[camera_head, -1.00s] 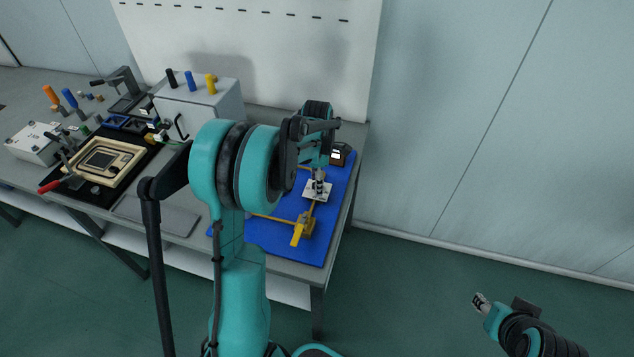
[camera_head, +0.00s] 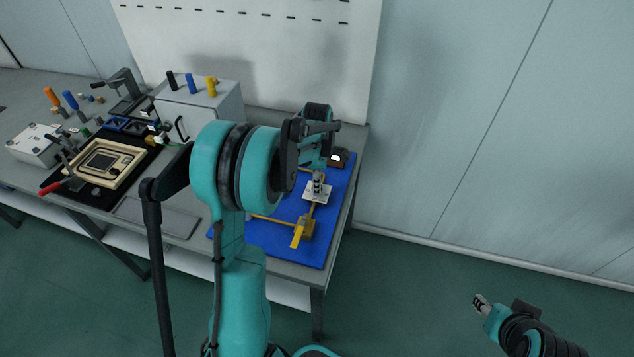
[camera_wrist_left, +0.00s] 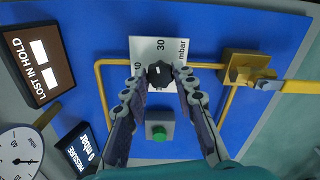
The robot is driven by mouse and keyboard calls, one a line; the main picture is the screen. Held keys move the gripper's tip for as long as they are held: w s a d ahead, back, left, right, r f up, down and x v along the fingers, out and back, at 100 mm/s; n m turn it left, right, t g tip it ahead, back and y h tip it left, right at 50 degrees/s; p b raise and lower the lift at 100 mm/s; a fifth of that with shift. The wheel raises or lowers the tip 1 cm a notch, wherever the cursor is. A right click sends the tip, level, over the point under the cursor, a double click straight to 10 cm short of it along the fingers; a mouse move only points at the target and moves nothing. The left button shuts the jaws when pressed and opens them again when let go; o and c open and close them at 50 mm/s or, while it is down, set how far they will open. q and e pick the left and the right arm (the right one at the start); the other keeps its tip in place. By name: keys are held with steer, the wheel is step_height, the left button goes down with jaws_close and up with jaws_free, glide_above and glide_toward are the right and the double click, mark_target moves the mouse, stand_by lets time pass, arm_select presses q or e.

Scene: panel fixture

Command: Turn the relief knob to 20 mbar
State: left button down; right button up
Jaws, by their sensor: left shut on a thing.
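The relief knob (camera_wrist_left: 159,73) is black and sits on a white scale plate (camera_wrist_left: 146,47) marked 30 and mbar. Another number on the plate's left is partly hidden, and the knob's pointing direction is not clear. My left gripper (camera_wrist_left: 160,77) is shut on the knob, one finger on each side. In the head view the left gripper (camera_head: 318,178) is over the white plate (camera_head: 325,193) on the blue panel (camera_head: 285,240). My right gripper (camera_head: 481,301) is away at the lower right, too small to judge.
A yellow valve with lever (camera_wrist_left: 243,68) and yellow pipe (camera_wrist_left: 112,62) flank the plate. A green button (camera_wrist_left: 159,133) is below the knob. A display (camera_wrist_left: 35,65) reads LOST IN HOLD; a pressure display (camera_wrist_left: 80,150) reads 0 mbar. A dial gauge (camera_wrist_left: 20,155) is at the lower left.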

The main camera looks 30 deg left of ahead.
arm_select(q)
steer(key=m, duration=0.5)
steer(key=shift+p, duration=0.35)
steer(key=m, duration=0.5)
steer(key=shift+m, duration=0.4)
steer(key=m, duration=0.5)
steer(key=shift+p, duration=0.4)
steer(key=shift+m, duration=2.4)
steer(key=c, duration=1.2)
jaws_free()
